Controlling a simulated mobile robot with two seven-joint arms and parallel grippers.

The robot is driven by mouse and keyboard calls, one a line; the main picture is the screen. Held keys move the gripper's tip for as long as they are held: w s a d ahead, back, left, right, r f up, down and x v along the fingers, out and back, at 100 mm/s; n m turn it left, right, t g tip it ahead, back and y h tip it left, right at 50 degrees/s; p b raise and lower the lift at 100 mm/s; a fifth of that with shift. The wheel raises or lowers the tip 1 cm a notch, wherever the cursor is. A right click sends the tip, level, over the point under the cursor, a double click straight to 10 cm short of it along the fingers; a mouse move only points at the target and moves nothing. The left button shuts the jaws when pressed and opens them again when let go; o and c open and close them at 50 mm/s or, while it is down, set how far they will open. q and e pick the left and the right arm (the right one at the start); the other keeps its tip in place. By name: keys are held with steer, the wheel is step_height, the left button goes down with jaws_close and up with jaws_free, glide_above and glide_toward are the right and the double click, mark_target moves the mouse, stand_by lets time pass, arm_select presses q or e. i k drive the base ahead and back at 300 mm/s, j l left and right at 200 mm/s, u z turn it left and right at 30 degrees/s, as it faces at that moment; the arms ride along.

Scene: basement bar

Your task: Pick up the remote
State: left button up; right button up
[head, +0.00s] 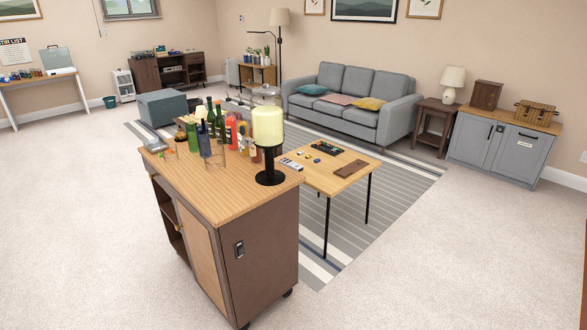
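A small light-coloured flat item (291,164) with dark marks lies on the wooden table (319,181), near its left edge by the bar cart. It may be the remote, but it is too small to be sure. A dark flat item (327,148) with small details lies farther back on the same table, and a brown flat item (351,169) lies at the right. Neither of my grippers is in view.
A wooden-topped bar cart (225,192) with bottles, glasses and a cream lamp (268,125) stands in front of the table's left part. A grey sofa (350,98) stands behind the table. Carpet is open at left and right. A grey cabinet (520,151) stands at right.

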mark_target(288, 164)
steer(key=i+l+z, duration=0.3)
steer(key=i, duration=0.3)
steer(key=i+l+z, duration=0.3)
steer(key=i, duration=0.3)
steer(key=i+z, duration=0.35)
steer(key=i, duration=0.25)
steer(key=i+l+u, duration=0.1)
steer(key=i+u, duration=0.15)
steer(key=i, duration=0.35)
steer(key=i+l+u, duration=0.2)
steer(key=i, duration=0.45)
steer(key=i+l+u, duration=0.2)
steer(key=i+u, duration=0.25)
steer(key=i+l+u, duration=0.25)
steer(key=u, duration=0.25)
steer(key=i+l+u, duration=0.35)
steer(key=l, duration=0.3)
steer(key=i+l+u, duration=0.2)
steer(key=l, duration=0.15)
